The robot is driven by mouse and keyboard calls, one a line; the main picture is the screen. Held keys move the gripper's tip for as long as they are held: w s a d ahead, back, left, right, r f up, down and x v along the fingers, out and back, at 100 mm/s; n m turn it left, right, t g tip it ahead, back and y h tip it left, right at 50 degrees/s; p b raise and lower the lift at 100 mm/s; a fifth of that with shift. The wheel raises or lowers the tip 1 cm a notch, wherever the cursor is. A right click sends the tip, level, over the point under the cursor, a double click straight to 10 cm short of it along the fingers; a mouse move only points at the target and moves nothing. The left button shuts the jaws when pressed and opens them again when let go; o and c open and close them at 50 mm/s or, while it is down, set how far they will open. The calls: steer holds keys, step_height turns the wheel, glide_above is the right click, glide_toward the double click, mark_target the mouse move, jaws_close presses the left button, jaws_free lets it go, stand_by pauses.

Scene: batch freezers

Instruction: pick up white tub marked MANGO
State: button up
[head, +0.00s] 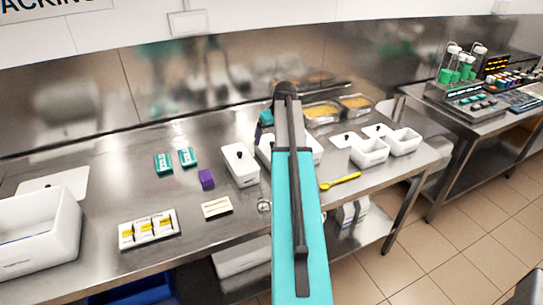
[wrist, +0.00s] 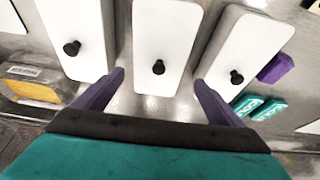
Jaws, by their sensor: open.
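Three white lidded tubs with black knobs stand in a row in the wrist view: a left one (wrist: 80,30), a middle one (wrist: 166,40) and a right one (wrist: 243,45). No MANGO mark is readable on any of them. My gripper (wrist: 160,88) is open and empty, its purple fingers spread on either side of the middle tub's near end. Whether they touch any tub cannot be told. In the head view the right tub of the wrist view is clear (head: 240,165); my arm covers most of the others and hides the fingertips.
A purple block (head: 206,179) and teal boxes (head: 164,164) lie left of the tubs. Yellow-filled pans (head: 322,112) stand behind; open white tubs (head: 369,152) and a yellow spoon (head: 340,181) are right. A large white bin (head: 38,235) stands at the bench's left.

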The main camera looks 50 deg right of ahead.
steer(key=shift+x, duration=0.75)
steer(key=shift+d+p+x, duration=0.2)
steer(key=shift+p+x, duration=1.3)
steer(key=shift+x, duration=1.1)
steer(key=shift+s, duration=0.1)
steer(key=c, duration=2)
steer(key=shift+r, duration=0.15)
steer(key=shift+r+b, duration=1.75)
steer(key=shift+r, duration=3.15)
